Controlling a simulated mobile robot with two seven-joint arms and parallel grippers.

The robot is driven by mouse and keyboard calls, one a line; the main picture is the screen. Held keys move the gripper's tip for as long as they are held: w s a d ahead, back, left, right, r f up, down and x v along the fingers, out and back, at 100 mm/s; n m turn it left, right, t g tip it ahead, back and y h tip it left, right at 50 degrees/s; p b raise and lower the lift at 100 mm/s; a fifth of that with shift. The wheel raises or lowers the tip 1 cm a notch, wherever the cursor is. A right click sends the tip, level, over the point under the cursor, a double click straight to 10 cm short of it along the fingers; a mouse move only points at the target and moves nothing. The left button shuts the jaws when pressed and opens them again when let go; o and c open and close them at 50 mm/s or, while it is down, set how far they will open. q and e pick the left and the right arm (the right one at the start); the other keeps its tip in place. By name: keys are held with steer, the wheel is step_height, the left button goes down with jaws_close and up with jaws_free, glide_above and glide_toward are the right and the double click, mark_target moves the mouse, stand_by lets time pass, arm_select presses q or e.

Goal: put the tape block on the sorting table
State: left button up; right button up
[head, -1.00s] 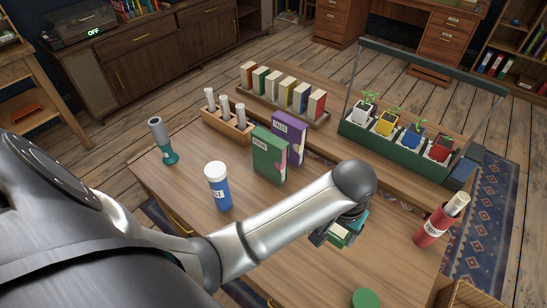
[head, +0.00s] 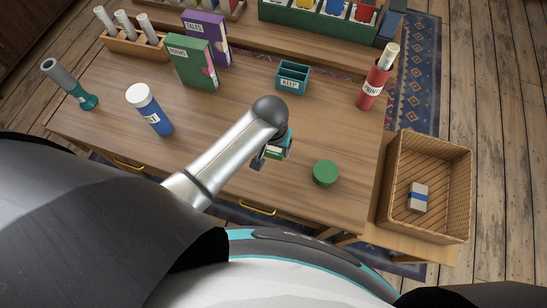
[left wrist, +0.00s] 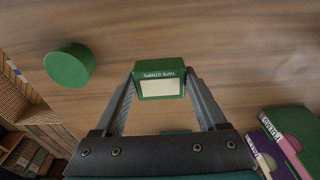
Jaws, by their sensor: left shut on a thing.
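My left gripper (head: 268,160) is shut on the tape block, a small green block with a pale face. In the left wrist view the tape block (left wrist: 160,84) reads "TAPE STRIPS" and sits between the two fingertips (left wrist: 160,82). The gripper holds it over the front part of the wooden table (head: 225,150), left of a green round piece (head: 325,172). In the head view the arm partly hides the block. I cannot tell whether the block touches the tabletop. My right gripper is not in view.
A teal "KEEP" box (head: 292,77) stands behind the gripper. A blue bottle (head: 150,110), a teal item (head: 70,85), green and purple books (head: 193,62) and a red tube (head: 373,85) stand around. A wicker basket (head: 387,195) is at the right. Bare tabletop surrounds the gripper.

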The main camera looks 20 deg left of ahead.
mark_target(274, 161)
arm_select(q)
step_height(274, 161, down, 7)
steer(key=shift+r+b, duration=0.2)
steer(key=shift+b, duration=1)
steer(key=shift+f, duration=0.15)
steer(key=o, duration=1.3)
steer(key=r+p, duration=0.1)
steer(key=r, duration=0.3)
steer(key=s+r+p, duration=0.1)
steer(key=r+p, duration=0.1)
steer(key=r, duration=0.2)
steer(key=r+p, duration=0.2)
steer(key=r, duration=0.2)
steer(key=shift+s+r, duration=0.15)
steer(key=shift+s, duration=0.1)
